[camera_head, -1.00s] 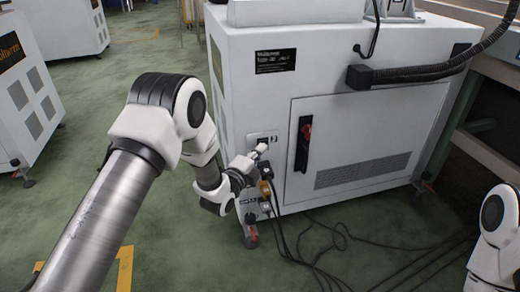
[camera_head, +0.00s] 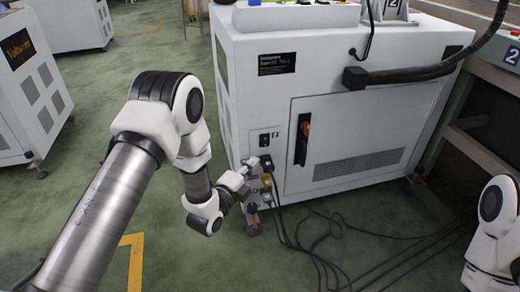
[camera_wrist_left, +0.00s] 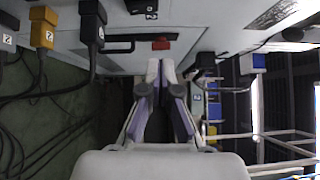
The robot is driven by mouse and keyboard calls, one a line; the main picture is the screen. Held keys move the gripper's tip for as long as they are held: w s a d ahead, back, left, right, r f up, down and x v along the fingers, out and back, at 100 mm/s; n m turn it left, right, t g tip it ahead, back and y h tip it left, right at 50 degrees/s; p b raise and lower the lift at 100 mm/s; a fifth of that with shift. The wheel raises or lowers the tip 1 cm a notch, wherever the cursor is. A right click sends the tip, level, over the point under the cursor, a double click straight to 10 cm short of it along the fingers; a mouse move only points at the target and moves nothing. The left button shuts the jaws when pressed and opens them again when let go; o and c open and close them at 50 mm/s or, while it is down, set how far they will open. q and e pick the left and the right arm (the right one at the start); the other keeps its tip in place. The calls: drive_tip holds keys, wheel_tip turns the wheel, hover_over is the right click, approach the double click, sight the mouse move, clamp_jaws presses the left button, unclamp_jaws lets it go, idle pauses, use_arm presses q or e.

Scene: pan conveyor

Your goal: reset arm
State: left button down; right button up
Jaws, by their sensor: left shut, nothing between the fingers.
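My left arm comes in from the left in the head view. Its gripper (camera_head: 257,162) is shut and empty, close to the lower front corner of a white machine cabinet (camera_head: 340,115). It is just below a small switch plate (camera_head: 265,138) and beside the plugs. In the left wrist view the two fingers of my left gripper (camera_wrist_left: 160,66) lie together and point towards the cabinet front. Any gap between the fingertips and the cabinet is hard to judge. Part of my right arm shows at the right edge of the head view; its gripper is out of frame.
An orange plug (camera_wrist_left: 43,30) and a black plug (camera_wrist_left: 92,25) sit in the cabinet, with black cables (camera_head: 310,235) trailing over the green floor. A red-and-black door handle (camera_head: 303,140) is to the right. Another white cabinet (camera_head: 25,95) stands far left; open floor lies between.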

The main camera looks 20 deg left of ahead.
use_arm(q)
drive_tip(key=shift+v, duration=0.9)
drive_tip(key=s+f+n+g+y+p, duration=0.2)
drive_tip(key=s+f+n+g+p, duration=0.3)
drive_tip(key=s+f+g, duration=0.75)
drive_tip(key=s+a+f+n+g+y, duration=0.1)
drive_tip(key=s+f+n+g, duration=0.2)
drive_tip(key=s+n, duration=0.7)
drive_tip(key=s+a+f+n+g+y, duration=0.15)
drive_tip(key=s+f+n, duration=0.3)
drive_tip(key=s, duration=0.95)
wheel_tip(320, 180, up, 39)
drive_tip(key=n+g+p, duration=0.1)
drive_tip(key=p, duration=3.6)
drive_tip(key=shift+d+n+h, duration=0.2)
drive_tip(key=shift+n+h, duration=0.15)
